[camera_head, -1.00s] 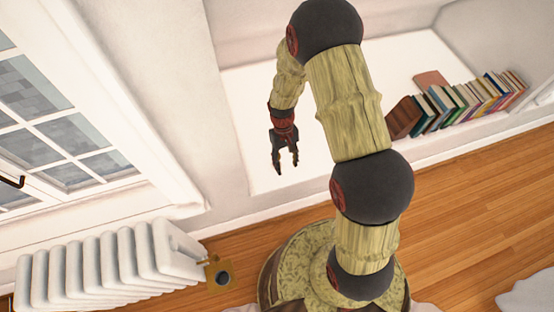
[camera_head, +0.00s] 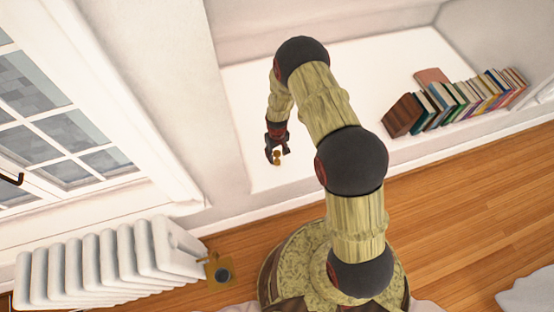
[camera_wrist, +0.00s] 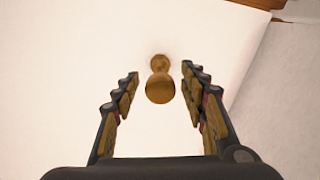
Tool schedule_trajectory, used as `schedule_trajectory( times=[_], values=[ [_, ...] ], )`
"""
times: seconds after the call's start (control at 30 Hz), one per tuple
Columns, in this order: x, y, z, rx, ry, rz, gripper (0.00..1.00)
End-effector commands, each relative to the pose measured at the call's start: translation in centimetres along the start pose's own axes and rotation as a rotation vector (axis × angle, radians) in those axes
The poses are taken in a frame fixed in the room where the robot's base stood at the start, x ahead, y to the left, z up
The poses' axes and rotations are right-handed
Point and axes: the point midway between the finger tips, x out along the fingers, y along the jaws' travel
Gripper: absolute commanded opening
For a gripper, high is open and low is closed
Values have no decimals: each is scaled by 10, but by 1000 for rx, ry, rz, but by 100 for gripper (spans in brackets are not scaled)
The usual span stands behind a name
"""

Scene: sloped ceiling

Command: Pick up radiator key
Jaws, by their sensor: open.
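A small brass-coloured radiator key (camera_wrist: 160,85) is on the white ledge, with a rounded near end and a smaller far end. In the wrist view it lies in line with the gap between the fingers, near the fingertips. In the head view the key (camera_head: 277,158) shows as a small golden spot at the gripper. My gripper (camera_head: 277,155) is open, and it also shows in the wrist view (camera_wrist: 160,82) with a finger on each side of the key and clear space between. I cannot tell whether the key is touched.
The white ledge (camera_head: 330,80) is mostly bare. A row of books (camera_head: 465,98) stands on its right part. A white radiator (camera_head: 105,262) with a brass valve (camera_head: 219,270) stands at lower left, below a window (camera_head: 60,120). Wooden floor (camera_head: 460,190) lies in front.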

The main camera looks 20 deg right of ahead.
Motion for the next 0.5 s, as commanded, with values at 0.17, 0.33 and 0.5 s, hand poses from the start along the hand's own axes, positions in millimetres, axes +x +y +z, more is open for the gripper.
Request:
schedule_trajectory(
  times=[0.17, 0.33, 0.5],
  values=[
    [32, -1, 2, 0, -4, -1, 43],
    [43, -1, 1, 0, -2, -1, 43],
    [42, -1, 1, 0, -2, 0, 43]
  ],
)
